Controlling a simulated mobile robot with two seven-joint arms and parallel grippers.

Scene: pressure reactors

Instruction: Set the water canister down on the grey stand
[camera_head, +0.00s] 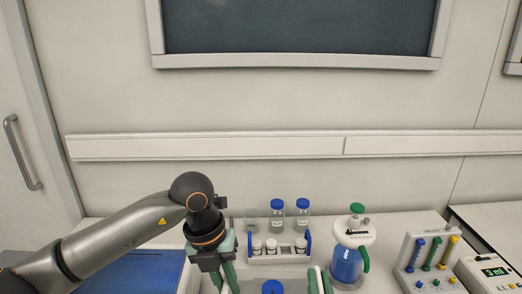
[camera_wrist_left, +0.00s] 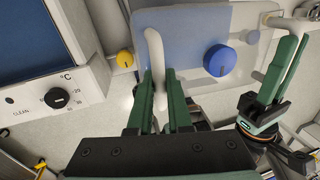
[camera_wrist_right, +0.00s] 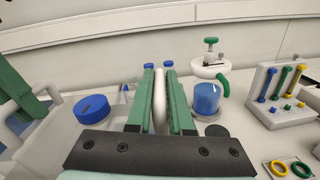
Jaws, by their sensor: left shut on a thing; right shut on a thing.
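The water canister is a pale, see-through box with a blue cap (camera_head: 272,287) and a white handle at each side. Its body (camera_wrist_left: 190,22) fills the top of the left wrist view. My left gripper (camera_head: 229,281) is shut on the left handle (camera_wrist_left: 154,45). My right gripper (camera_head: 319,280) is shut on the right handle (camera_wrist_right: 161,100). The canister hangs between both grippers at the bottom edge of the head view. Its underside is hidden, so its height above the table cannot be told. I cannot make out the grey stand.
A bottle rack (camera_head: 279,258) stands behind the canister, with blue-capped bottles (camera_head: 277,212) behind it. A blue-filled flask (camera_head: 347,264) stands right of it, then a rack with coloured plugs (camera_head: 421,259). A blue-topped bath (camera_head: 141,272) is at the left, under my arm.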

